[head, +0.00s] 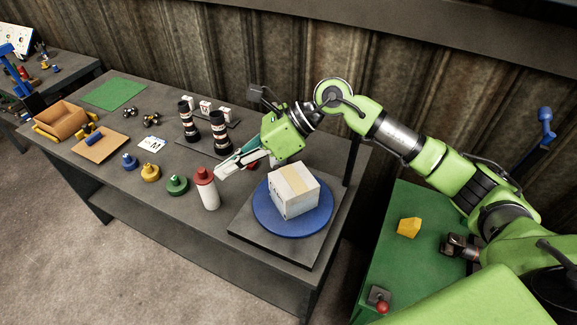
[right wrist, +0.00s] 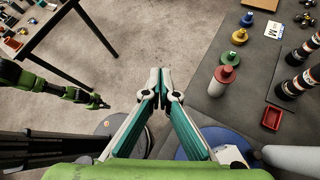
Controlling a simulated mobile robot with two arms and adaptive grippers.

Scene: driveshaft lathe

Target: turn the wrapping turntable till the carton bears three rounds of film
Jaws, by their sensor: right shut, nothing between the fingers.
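A whitish carton (head: 296,196) with a tan strip across its top sits on the blue turntable disc (head: 263,216), which rests on a dark square base at the bench's right end. I cannot make out any film on it. In the right wrist view, part of the carton (right wrist: 231,154) and disc (right wrist: 190,150) show at the lower right, partly hidden. My right gripper (head: 219,175) is shut and empty, above the bench left of the carton, its tips close by the red-capped white bottle in the picture. My left gripper (right wrist: 96,102) shows small in the right wrist view; its jaws are unclear.
The red-capped white bottle (head: 208,192) stands left of the turntable. Green (head: 177,184), yellow and blue pieces line the bench's front edge. Two dark cylinders (head: 221,135) stand behind. A dark post (head: 351,161) rises behind the turntable. A green table (head: 400,270) is at right.

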